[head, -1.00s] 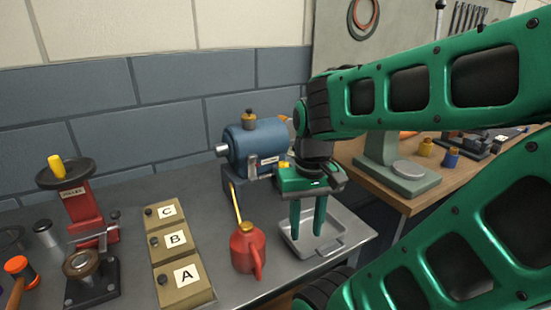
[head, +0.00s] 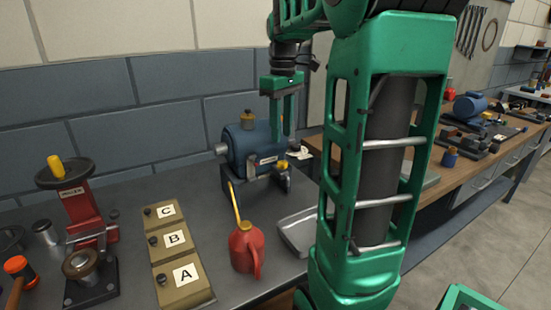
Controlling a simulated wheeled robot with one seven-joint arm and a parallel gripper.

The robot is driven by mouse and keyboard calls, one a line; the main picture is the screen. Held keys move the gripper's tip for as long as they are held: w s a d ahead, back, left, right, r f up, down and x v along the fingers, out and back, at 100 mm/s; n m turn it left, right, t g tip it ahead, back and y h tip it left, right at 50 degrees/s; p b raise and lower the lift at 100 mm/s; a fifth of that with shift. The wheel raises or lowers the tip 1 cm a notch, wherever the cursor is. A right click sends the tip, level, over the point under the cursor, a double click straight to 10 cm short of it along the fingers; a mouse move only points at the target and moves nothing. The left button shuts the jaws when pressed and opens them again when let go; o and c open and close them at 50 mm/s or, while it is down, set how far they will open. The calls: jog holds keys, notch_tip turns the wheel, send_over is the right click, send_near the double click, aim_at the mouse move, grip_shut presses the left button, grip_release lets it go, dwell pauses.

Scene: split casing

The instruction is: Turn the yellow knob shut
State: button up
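The blue machine (head: 240,148) lies on its side at the back of the grey bench. A small yellow knob (head: 283,165) shows low at its right end, next to dark fittings; which way it is turned is too small to tell. A yellow grip (head: 57,167) also stands on the dark handwheel of the red press at the left. My gripper (head: 282,138) points down at the right end of the blue machine, above the small yellow knob. Its two green fingers are apart with nothing seen between them. Whether they touch the machine cannot be told.
A red oil can (head: 246,248) with a long yellow spout stands in front of the blue machine. A metal tray (head: 295,235) is partly hidden by my arm. Boxes marked A, B and C (head: 180,270) and the red press (head: 82,208) stand to the left.

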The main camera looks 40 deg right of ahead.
aim_at(280, 162)
notch_tip(280, 162, down, 9)
jog(key=shift+r, duration=0.15)
dwell(0.4)
jog(key=c, duration=0.8)
jog(key=shift+o, duration=0.2)
jog(key=shift+a, duration=0.25)
